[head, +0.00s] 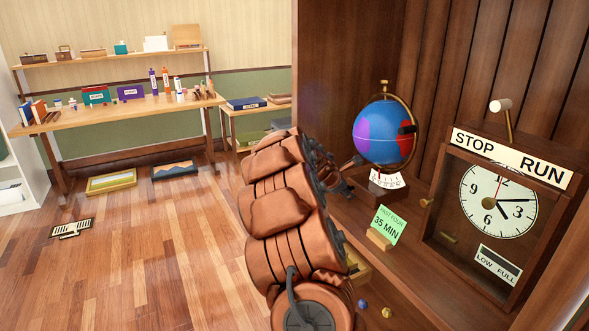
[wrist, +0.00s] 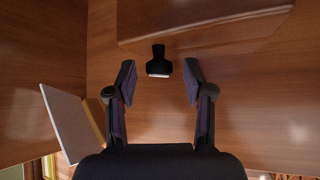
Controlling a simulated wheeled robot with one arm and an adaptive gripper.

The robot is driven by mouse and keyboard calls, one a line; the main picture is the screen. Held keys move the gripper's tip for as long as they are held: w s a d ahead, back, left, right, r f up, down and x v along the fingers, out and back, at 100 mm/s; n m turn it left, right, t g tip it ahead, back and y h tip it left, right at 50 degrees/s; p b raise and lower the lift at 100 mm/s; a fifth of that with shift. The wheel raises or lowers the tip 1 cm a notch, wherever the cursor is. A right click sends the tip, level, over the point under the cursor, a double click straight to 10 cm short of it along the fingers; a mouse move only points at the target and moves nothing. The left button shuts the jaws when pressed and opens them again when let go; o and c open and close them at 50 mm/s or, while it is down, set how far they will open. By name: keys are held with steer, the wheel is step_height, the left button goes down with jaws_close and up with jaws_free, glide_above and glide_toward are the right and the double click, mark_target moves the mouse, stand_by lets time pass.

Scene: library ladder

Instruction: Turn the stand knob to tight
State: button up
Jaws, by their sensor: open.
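The globe (head: 384,132) stands on a wooden base with a white marked plate (head: 387,179) in the head view; the plate's lettering is too small to read. In the wrist view a small dark knob (wrist: 158,55) with a pale end face sticks out from a wooden body (wrist: 210,22). My gripper (wrist: 159,70) is open, one finger on each side of the knob, with gaps visible on both sides. In the head view my gripper (head: 350,175) is at the left of the globe's base, partly hidden by my arm. The knob cannot be made out there.
A green card (head: 386,225) in a wooden holder (head: 379,240) stands close by; a card also shows at the left of the wrist view (wrist: 65,118). A clock case (head: 497,220) with a STOP/RUN plate stands at the right. Small loose pieces (head: 386,312) lie at the front.

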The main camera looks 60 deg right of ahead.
steer(key=shift+w+d+r+n+g+y+p, duration=0.1)
steer(key=shift+r+n+g+y+p, duration=0.1)
steer(key=shift+n+g+y+p, duration=0.3)
steer(key=shift+f+g, duration=0.2)
steer(key=shift+g, duration=0.1)
steer(key=shift+d+g+y+b, duration=0.1)
steer(key=shift+g+y+b, duration=0.2)
steer(key=shift+b, duration=0.3)
steer(key=shift+w+n+g+y+b, duration=0.1)
steer(key=shift+n+g+y+b, duration=0.3)
steer(key=shift+b, duration=1.3)
steer(key=shift+v, duration=1.6)
steer(key=w+a+r+m+p, duration=0.1)
steer(key=a+r+m+p, duration=0.1)
steer(key=a+r, duration=0.3)
steer(key=w+a+r+m+t+y+p, duration=0.1)
steer(key=a+r+m+p, duration=0.1)
steer(key=a, duration=1)
steer(key=w+a+r+m+p, duration=0.2)
steer(key=a+r+m+p, duration=0.1)
steer(key=a+r, duration=0.4)
steer(key=shift+a+r+m+t, duration=0.3)
steer(key=shift+a+r, duration=0.05)
steer(key=shift+a, duration=0.6)
